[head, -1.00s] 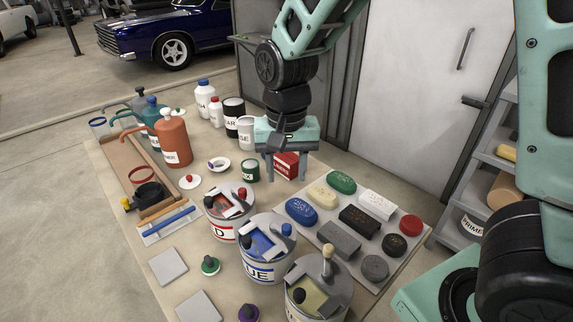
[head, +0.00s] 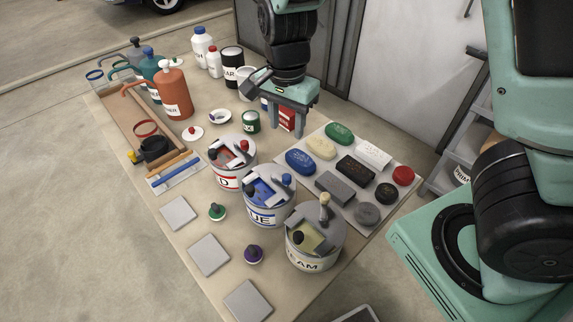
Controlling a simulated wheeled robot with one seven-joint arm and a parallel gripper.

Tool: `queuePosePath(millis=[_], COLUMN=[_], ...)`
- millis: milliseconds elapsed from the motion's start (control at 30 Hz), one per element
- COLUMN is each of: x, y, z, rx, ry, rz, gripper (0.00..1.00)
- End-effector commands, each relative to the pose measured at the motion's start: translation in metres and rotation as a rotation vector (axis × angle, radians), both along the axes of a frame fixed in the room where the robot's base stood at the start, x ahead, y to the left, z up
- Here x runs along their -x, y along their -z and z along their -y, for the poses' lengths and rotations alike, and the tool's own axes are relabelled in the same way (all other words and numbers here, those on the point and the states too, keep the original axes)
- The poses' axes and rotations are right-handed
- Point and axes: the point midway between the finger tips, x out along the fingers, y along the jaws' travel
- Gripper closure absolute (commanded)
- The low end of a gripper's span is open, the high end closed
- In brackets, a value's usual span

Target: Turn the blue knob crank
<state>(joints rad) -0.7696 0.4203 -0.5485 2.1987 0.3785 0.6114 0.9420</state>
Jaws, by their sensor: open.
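The blue can (head: 268,209) stands on the table near the middle, labelled in blue. Its lid carries a crank with an upright blue knob (head: 286,180) on its right side and a blue area in the lid opening. My gripper (head: 280,122) is open and empty, fingers pointing down, above the table behind the can. It is apart from the knob, farther back. A red box (head: 288,118) stands behind the fingers and is partly hidden by them.
The red can (head: 226,181) stands to the left of the blue can and the cream can (head: 312,252) to the right, each with a knob on its lid. A mat (head: 343,207) with several coloured blocks lies to the right. Bottles (head: 173,90) stand at the back left.

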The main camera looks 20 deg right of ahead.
Motion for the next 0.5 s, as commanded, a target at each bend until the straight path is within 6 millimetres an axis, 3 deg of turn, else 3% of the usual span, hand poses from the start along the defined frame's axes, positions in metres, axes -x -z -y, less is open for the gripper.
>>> queuePosePath(millis=[500], x=[0.001], y=[0.102], z=[0.002], rx=[0.002], ry=[-0.001], rz=[-0.006], gripper=[0.56])
